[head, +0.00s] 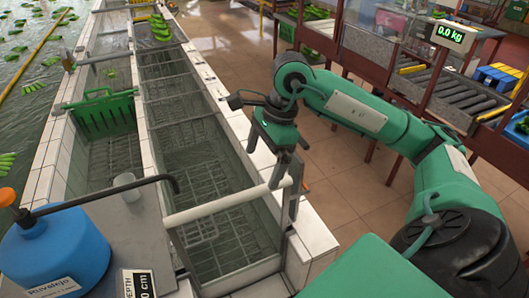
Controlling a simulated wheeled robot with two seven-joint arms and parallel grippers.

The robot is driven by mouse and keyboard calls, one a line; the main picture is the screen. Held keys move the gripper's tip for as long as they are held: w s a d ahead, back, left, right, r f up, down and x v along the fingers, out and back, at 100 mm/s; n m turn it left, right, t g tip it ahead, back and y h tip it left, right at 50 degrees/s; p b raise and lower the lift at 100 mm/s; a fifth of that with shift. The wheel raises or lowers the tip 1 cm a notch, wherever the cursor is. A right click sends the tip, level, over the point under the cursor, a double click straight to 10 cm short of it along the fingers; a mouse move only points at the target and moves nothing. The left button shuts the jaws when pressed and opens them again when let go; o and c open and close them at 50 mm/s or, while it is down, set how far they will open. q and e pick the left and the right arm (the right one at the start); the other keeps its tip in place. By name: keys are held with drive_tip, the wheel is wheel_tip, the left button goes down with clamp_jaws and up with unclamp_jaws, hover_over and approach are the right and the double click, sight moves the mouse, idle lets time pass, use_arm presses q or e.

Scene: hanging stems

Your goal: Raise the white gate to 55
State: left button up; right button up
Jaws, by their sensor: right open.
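The white gate shows as a round white bar (228,201) across the near end of the tiled water channel, with a clear panel that seems to hang below it. Metal uprights stand at the bar's right end. My right gripper (277,146) is open and empty, its fingers pointing down, just above and behind the bar's right end. I cannot tell whether it touches the uprights. My left gripper is not in view.
A blue jug (55,252) with a black spout and a small cup (127,187) stand on the grey ledge at left. Tiled walls border the channels. Open floor lies right of them.

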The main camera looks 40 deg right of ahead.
sight(253, 189)
drive_tip(key=b+x, duration=0.5)
drive_tip(key=x, duration=0.4)
drive_tip(key=shift+f, duration=0.2)
drive_tip(key=shift+w+a+f+b, duration=0.1)
drive_tip(key=shift+a+f+b, duration=0.15)
drive_tip(key=shift+f+b, duration=0.4)
clamp_jaws()
